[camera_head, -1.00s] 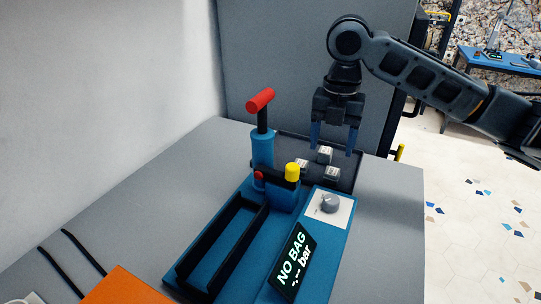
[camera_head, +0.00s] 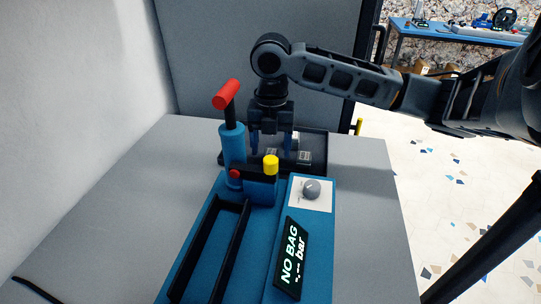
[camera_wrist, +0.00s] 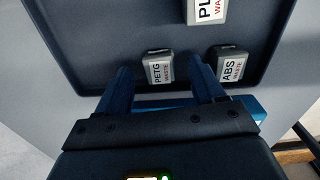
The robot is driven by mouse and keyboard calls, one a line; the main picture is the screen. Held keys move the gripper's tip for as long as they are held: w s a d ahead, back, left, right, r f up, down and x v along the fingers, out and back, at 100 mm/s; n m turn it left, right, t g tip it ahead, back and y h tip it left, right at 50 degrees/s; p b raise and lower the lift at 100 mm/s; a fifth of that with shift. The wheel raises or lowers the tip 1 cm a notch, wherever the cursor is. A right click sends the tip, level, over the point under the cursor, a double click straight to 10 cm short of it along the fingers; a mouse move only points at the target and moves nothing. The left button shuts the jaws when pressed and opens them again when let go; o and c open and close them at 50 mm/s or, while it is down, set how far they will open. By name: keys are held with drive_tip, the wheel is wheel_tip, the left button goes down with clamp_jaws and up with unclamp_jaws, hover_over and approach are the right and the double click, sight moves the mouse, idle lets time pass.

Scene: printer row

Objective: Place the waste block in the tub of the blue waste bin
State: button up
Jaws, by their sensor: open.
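Three grey waste blocks sit in a dark tray (camera_head: 318,142) behind the blue machine. In the wrist view their labels read PETG WASTE (camera_wrist: 158,69), ABS WASTE (camera_wrist: 229,66) and a partly cut off "PL" (camera_wrist: 207,10). My gripper (camera_head: 271,147) is open and empty, pointing down over the tray. In the wrist view the PETG block appears between my two fingertips, and the ABS block lies just outside the right finger. I cannot tell how high the fingertips are above the blocks. I cannot make out a blue waste bin in these views.
The blue machine (camera_head: 258,240) stands close in front of the tray, with a red-handled upright (camera_head: 231,130), a yellow knob (camera_head: 271,165) and a "NO BAG" display (camera_head: 292,258). The grey table (camera_head: 365,200) is clear to its right. A blue table (camera_head: 455,34) stands far right.

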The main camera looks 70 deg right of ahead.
drive_tip(key=shift+f, duration=0.45)
drive_tip(key=c, duration=1.2)
drive_tip(key=shift+r, duration=0.1)
